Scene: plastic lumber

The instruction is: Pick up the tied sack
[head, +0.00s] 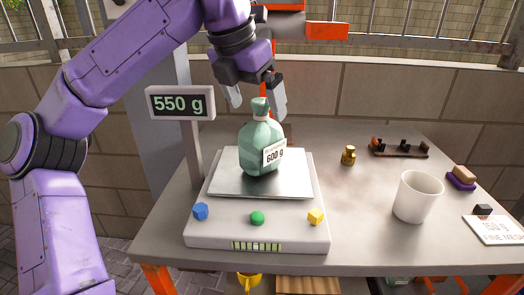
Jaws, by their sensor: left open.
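The tied sack (258,148) is pale green, with a gathered neck at the top and a white tag reading 600 g. It stands upright on the metal plate of a scale (217,185), whose raised display (180,103) reads 550 g. My left gripper (258,100) is open just above the sack, its light fingertips to either side of the neck's top. I cannot tell from this view whether a finger touches the neck. My right gripper is not in view.
A white cup (417,197) stands right of the scale. A small brass weight (348,155) and a dark rack (400,149) are farther back. A white card (497,229) lies at the right edge. The scale's front carries blue, green and yellow knobs. A wall stands behind the table.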

